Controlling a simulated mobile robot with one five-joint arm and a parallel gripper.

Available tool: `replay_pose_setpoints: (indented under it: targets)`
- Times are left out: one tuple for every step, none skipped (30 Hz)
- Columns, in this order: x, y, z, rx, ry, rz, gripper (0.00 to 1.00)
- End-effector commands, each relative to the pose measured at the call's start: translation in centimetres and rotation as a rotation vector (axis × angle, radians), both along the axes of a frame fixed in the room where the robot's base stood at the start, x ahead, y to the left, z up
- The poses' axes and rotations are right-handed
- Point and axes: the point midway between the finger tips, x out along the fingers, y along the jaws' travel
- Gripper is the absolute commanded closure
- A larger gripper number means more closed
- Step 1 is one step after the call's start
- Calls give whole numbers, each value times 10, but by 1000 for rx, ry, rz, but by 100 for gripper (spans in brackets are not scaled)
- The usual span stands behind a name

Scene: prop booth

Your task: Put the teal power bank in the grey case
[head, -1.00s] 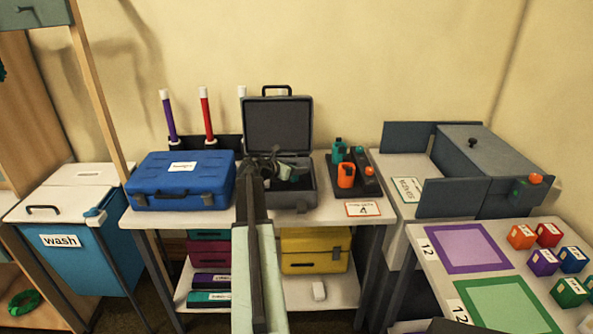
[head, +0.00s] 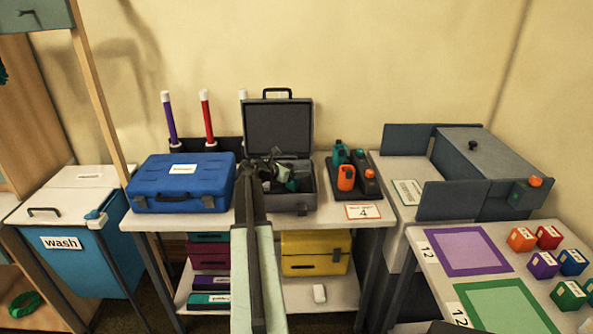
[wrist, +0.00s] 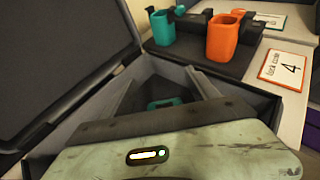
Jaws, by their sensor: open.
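The grey case (head: 278,127) stands open on the middle table, its lid upright at the back. My gripper (head: 275,172) is over the case, with its fingers reaching into it. In the wrist view my gripper (wrist: 163,88) is open, with its two fingers spread apart. The teal power bank (wrist: 166,103) lies down inside the case between and below the fingers, partly hidden by my gripper. In the head view the power bank (head: 293,186) shows only as a small dark teal patch inside the case.
A closed blue case (head: 180,182) stands left of the grey case. A dark rack (head: 367,178) with teal and orange holders stands close on the right, behind a card marked 4 (head: 363,211). The grey lid rises just behind my gripper.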

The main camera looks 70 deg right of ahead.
Motion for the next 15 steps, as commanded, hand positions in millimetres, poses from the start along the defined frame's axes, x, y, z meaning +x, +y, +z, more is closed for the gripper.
replay_pose_setpoints:
  targets:
    - [6,16,10,0,-1,5,31]
    - [8,23,14,0,0,5,31]
    - [13,32,18,0,0,5,31]
    - [15,39,21,0,1,6,31]
    - [18,46,24,0,0,5,31]
    - [22,55,28,0,0,5,31]
    - [25,61,31,0,-1,4,31]
    - [27,66,33,0,-1,4,31]
    - [31,73,36,0,-1,4,31]
    - [33,78,37,0,0,4,31]
    - [34,81,39,0,1,4,31]
    - [36,86,40,0,0,3,31]
    - [38,88,41,0,0,3,31]
    - [39,91,42,0,0,3,31]
    - [40,93,42,0,0,3,31]
